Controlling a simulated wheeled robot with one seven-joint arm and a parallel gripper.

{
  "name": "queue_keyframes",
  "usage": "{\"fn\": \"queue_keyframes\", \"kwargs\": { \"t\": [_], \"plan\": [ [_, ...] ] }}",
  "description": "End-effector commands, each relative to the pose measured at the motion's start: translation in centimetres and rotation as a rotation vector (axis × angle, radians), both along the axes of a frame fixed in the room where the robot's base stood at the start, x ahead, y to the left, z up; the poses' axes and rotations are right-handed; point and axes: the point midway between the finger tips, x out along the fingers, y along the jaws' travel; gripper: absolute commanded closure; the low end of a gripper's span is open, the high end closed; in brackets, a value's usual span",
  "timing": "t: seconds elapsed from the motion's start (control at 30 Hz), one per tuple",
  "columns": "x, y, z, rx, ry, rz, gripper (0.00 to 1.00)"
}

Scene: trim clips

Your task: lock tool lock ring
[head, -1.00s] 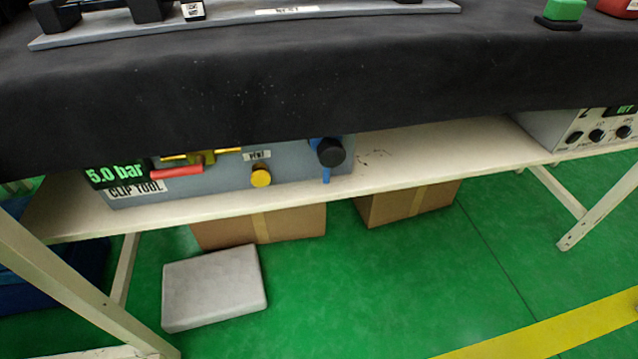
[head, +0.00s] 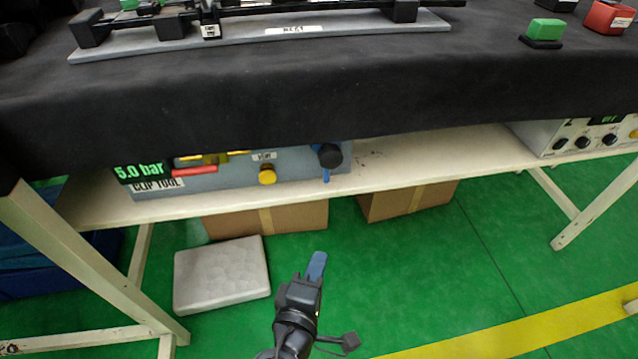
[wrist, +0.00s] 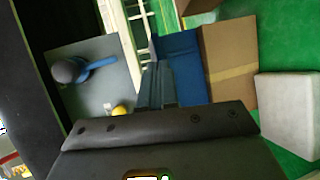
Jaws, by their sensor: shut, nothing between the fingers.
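The grey clip tool panel (head: 222,178) stands on the shelf under the bench and reads 5.0 bar. It has a red lever (head: 194,172) on a yellow valve, a yellow knob (head: 267,177) and a black round knob (head: 329,155) with a blue part (head: 326,175) below it. I cannot tell which part is the lock ring. In the wrist view the black knob (wrist: 66,71), blue lever (wrist: 98,65) and yellow knob (wrist: 122,109) show at the left. My gripper (head: 317,262) is shut and empty, low in front of the shelf, apart from the panel.
The black bench cover (head: 400,85) overhangs the shelf (head: 430,160). A grey instrument (head: 555,135) sits at the shelf's right. Cartons (head: 405,203) and a pale block (head: 222,275) lie on the green floor below. Bench legs stand left and right.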

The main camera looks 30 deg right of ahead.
Motion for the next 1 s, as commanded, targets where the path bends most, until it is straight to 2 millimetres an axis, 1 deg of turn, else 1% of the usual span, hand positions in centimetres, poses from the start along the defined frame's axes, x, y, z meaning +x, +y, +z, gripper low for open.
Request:
{"fn": "queue_keyframes", "kwargs": {
  "t": [0.03, 0.1, 0.2, 0.3, 0.43, 0.77, 0.87, 1.0],
  "plan": [
    [0.9, 1.1, 1.8, -0.032, -0.031, -0.020, 1.00],
    [1.7, 2.1, 3.8, -0.076, -0.070, -0.054, 1.00],
    [2.3, 3.3, 5.9, -0.120, -0.115, -0.094, 1.00],
    [2.6, 4.1, 7.3, -0.146, -0.146, -0.120, 1.00],
    [2.7, 4.5, 8.0, -0.160, -0.163, -0.136, 1.00],
    [2.7, 4.4, 8.0, -0.161, -0.163, -0.138, 1.00],
    [3.0, 4.1, 8.0, -0.161, -0.163, -0.139, 1.00],
    [4.0, 2.7, 7.9, -0.160, -0.163, -0.141, 1.00]
  ]
}}
